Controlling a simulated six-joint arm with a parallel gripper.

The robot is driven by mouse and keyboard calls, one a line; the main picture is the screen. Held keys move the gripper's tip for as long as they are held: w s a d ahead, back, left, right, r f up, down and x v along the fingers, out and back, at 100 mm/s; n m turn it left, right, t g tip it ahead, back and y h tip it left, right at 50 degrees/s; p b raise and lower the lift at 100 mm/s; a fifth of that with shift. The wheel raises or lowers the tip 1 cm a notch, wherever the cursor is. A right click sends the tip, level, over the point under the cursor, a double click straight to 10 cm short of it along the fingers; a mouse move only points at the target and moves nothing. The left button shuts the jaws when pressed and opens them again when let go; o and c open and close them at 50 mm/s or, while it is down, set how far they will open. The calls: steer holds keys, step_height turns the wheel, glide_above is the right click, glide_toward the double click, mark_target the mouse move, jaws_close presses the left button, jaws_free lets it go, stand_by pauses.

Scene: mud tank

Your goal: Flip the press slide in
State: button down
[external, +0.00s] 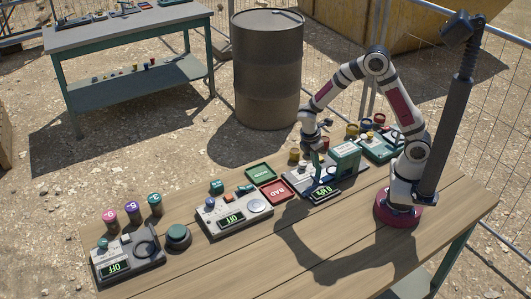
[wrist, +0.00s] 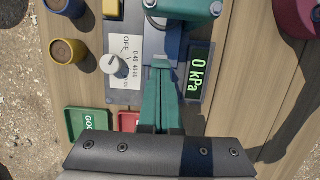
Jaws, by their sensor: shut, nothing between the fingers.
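The press station (external: 298,183) stands on the bench left of my arm's base, with a teal housing (external: 345,160). In the wrist view the teal press housing (wrist: 190,8) is at the top edge. A dark blue part (wrist: 172,42) sits just below it; I cannot tell whether this is the slide. The station's display (wrist: 198,72) reads 0 kPa, and a white knob (wrist: 113,64) sits on a scale plate. My gripper (wrist: 160,66) is shut and empty, its teal fingers over the station between knob and display. They hide part of the panel. It also shows in the external view (external: 317,176).
A green tray (wrist: 88,122) and a red tray (wrist: 128,121) lie beside the station. Yellow (wrist: 66,51) and blue cups stand left of it. Other device panels (external: 235,212) with OFF displays stand farther left. The bench front (external: 240,260) is clear.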

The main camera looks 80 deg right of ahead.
steer(key=w+a+r, duration=0.2)
steer(key=r, duration=0.3)
steer(key=w+a+r, duration=0.2)
steer(key=r, duration=0.2)
steer(key=shift+w+a+r, duration=0.25)
steer(key=shift+w+r, duration=0.05)
steer(key=shift+r, duration=0.05)
steer(key=s+a+r+m+t+y, duration=0.1)
steer(key=s+a+r+m+y, duration=0.1)
steer(key=s+m, duration=0.5)
steer(key=s+a+r+m+y, duration=0.1)
steer(key=s+a+m, duration=0.3)
steer(key=s, duration=1.2)
steer(key=r+m, duration=0.1)
steer(key=m, duration=0.2)
steer(key=shift+r+m+t+y, duration=0.2)
steer(key=shift+m+t+y, duration=0.1)
steer(key=shift+t+y, duration=0.1)
steer(key=c, duration=1.6)
jaws_free()
steer(key=shift+d, duration=0.1)
